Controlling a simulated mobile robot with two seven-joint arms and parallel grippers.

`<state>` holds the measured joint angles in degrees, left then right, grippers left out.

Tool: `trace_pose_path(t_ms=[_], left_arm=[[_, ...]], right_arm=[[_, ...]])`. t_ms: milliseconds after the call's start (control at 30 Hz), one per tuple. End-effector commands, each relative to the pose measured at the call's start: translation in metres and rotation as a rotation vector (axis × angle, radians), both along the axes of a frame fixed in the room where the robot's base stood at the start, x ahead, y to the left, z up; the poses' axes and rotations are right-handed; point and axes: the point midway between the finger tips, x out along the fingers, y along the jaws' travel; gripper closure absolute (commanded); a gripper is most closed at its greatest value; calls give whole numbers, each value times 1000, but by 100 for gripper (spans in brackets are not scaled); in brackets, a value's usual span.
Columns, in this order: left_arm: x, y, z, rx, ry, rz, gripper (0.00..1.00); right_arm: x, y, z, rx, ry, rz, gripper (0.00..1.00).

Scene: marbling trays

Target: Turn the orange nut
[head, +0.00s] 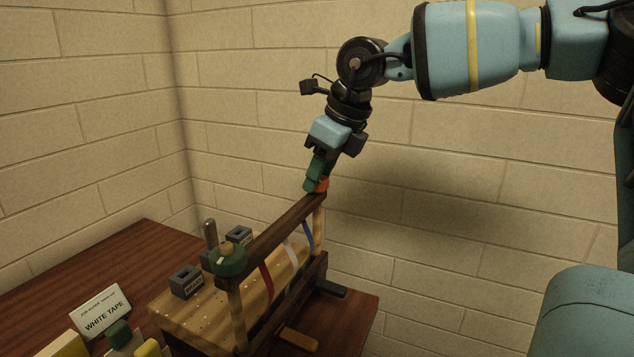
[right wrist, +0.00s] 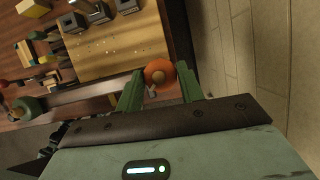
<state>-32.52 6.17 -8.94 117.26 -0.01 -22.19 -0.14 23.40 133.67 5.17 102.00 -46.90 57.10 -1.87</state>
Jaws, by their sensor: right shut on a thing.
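The orange nut (head: 323,184) sits on a wooden post at the far right end of a dark wooden top bar (head: 278,226). My right gripper (head: 316,186) comes down from above, its green fingers shut on the nut. In the right wrist view the round orange nut (right wrist: 159,73) lies between the two green fingertips, with the brown post end in its middle. A green nut (head: 229,262) sits on the other post, at the near left end of the bar. My left gripper is in neither view.
Red, white and blue strips (head: 267,287) hang below the bar. A pale wooden block with dark grey labelled blocks (head: 186,281) stands behind the bar. A "WHITE TAPE" card (head: 101,312) is at the left on the brown table (head: 60,272). Brick walls close in the back and right.

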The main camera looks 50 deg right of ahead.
Motion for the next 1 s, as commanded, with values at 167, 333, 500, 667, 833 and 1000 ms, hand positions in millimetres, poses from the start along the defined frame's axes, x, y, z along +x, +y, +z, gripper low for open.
trace_pose_path(t_ms=[167, 333, 500, 667, 833, 1000], left_arm=[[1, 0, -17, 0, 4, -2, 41], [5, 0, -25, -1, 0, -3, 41], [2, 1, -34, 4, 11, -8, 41], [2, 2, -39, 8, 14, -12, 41], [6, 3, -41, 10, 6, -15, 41], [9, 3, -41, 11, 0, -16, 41]], right_arm=[[0, 1, -5, -5, 4, -160, 85], [0, 2, -4, -3, 4, -289, 85], [0, 3, -3, -2, 5, -387, 85], [0, 3, -3, 0, 5, -447, 85], [0, 3, -2, 2, 6, -479, 85], [-1, 3, -2, 2, 6, -488, 85]])
